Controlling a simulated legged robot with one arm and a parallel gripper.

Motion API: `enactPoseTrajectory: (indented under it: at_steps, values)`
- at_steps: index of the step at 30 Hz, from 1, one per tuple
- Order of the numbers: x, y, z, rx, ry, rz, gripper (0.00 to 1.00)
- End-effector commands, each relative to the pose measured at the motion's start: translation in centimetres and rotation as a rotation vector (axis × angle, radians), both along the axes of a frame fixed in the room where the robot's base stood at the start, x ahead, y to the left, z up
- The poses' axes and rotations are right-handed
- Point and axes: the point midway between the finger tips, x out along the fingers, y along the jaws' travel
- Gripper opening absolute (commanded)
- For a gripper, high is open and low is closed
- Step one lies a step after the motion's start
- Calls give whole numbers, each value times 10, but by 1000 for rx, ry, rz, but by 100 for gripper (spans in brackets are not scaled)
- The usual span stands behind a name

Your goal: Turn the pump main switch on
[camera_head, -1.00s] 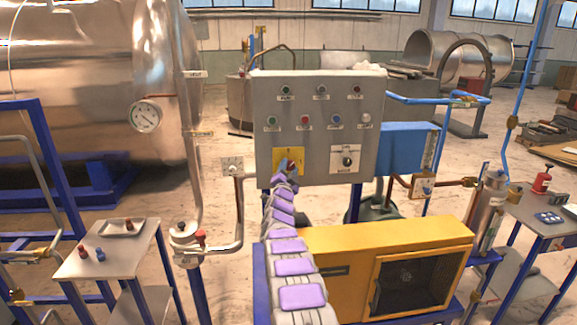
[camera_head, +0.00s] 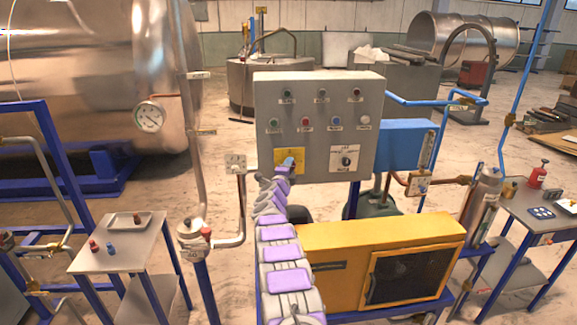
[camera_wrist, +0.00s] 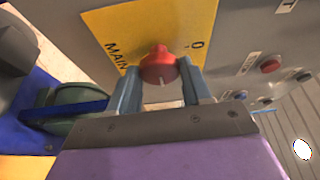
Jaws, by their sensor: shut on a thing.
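The main switch is a red rotary knob (camera_wrist: 158,64) on a yellow plate (camera_wrist: 120,22). The plate carries the printed words "MAIN" and "0". In the head view the yellow plate (camera_head: 287,154) is at the lower left of the grey control box (camera_head: 330,100), and my arm hides the knob there. My gripper (camera_wrist: 160,86) is shut on the red knob, with one blue-grey finger on each side of it. The knob's raised grip points toward the top of the wrist view. My gripper also shows in the head view (camera_head: 287,167), against the box's lower left.
A black selector (camera_head: 346,159) on a white plate sits right of the yellow plate. Several coloured buttons and lamps are above. A yellow housing (camera_head: 340,250) stands below the box, close to my arm. A side table (camera_head: 120,255) is at left.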

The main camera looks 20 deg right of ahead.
Motion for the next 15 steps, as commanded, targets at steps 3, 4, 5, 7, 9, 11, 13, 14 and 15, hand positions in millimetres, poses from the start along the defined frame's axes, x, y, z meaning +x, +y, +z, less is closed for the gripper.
enactPoseTrajectory:
  at_steps: [3, 4, 5, 7, 9, 11, 13, 14, 15]
  values:
    - [0, -1, 1, 26, -7, -1, 18]
    - [0, -1, 1, 31, -8, -1, 18]
    - [0, -1, 1, 35, -10, -1, 18]
    - [0, -1, 0, 40, -10, -2, 18]
    - [0, -1, 0, 43, -11, -2, 18]
    - [0, -1, -1, 45, -11, -2, 18]
    - [0, -1, -1, 45, -11, -2, 18]
    - [0, -1, -1, 45, -11, -2, 18]
    - [0, -1, -1, 45, -11, -2, 18]
